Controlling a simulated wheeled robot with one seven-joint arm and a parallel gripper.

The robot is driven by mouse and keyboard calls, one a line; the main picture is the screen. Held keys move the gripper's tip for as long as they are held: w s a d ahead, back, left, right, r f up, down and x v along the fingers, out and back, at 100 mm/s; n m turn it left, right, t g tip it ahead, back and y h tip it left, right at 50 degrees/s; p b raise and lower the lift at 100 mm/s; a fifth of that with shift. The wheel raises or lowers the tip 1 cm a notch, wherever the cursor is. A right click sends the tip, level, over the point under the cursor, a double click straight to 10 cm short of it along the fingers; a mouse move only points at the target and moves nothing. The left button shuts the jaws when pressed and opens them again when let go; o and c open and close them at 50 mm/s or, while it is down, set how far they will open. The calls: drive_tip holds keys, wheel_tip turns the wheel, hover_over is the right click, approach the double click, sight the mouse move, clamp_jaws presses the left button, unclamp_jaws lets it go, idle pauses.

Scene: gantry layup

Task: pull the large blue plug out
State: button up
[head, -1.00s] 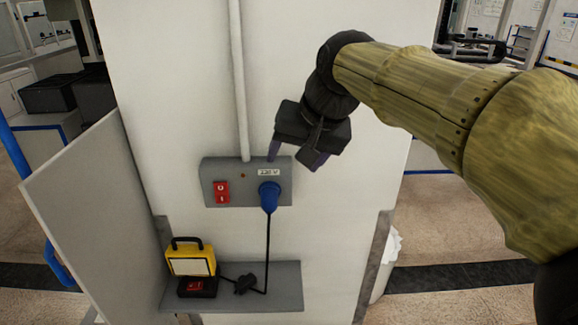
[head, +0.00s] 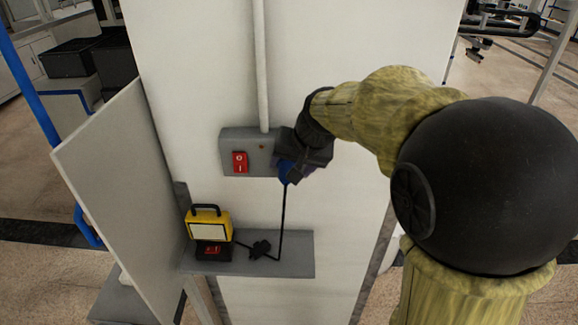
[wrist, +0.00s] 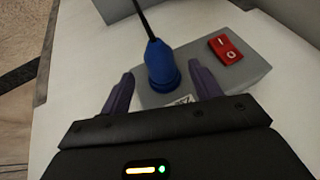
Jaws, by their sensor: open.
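The large blue plug (wrist: 160,65) sits in the grey socket box (wrist: 205,62) on the white wall panel, with a black cable running from its end. In the head view the plug (head: 285,170) is partly hidden by my gripper (head: 296,172). In the wrist view my gripper (wrist: 163,88) is open, with one purple finger on each side of the plug's base. A gap shows between each finger and the plug, and nothing is held.
A red switch (head: 240,162) is on the same box, left of the plug. Below, a grey shelf (head: 290,262) holds a yellow work lamp (head: 208,226) and the black cable (head: 283,215). A grey side panel (head: 125,185) stands at the left. A conduit (head: 261,70) runs up from the box.

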drive_tip(key=shift+x, duration=1.4)
drive_tip(key=c, duration=1.2)
drive_tip(key=shift+s+a+p, duration=0.1)
drive_tip(key=shift+s+p, duration=0.25)
drive_tip(key=shift+s, duration=1.2)
drive_tip(key=shift+s+p, duration=0.5)
drive_tip(key=shift+s, duration=1.1)
